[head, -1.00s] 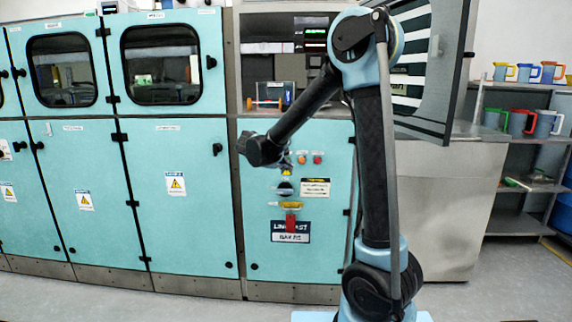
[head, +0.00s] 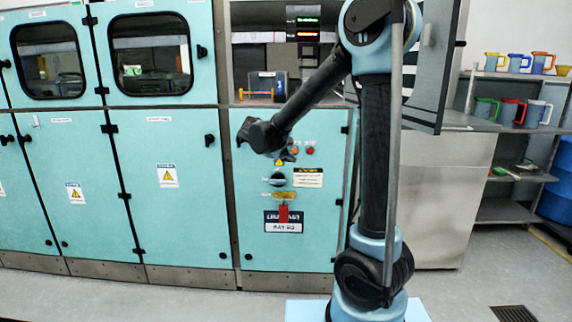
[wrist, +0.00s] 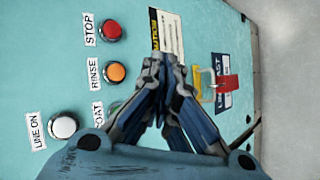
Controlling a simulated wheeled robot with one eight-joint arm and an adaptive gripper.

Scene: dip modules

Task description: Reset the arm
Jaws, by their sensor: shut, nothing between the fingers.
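My black and blue arm stands at the right of centre in the head view, bent at the elbow, with its forearm sloping down to the left. My gripper (head: 287,157) is in front of the teal control panel (head: 255,225), partly hidden behind the dark wrist. In the wrist view my gripper (wrist: 162,62) has its fingers together and empty. The red STOP button (wrist: 111,30), orange RINSE button (wrist: 116,72) and white LINE ON button (wrist: 62,124) show beside it. A fourth button, its label partly covered, is mostly hidden by the gripper.
A red tag (head: 284,213) hangs at a yellow hasp below a dark knob (head: 278,179). An open cabinet door (head: 428,75) juts out behind my arm. Shelves with jugs (head: 514,63) stand at the right. The floor in front of the cabinets is clear.

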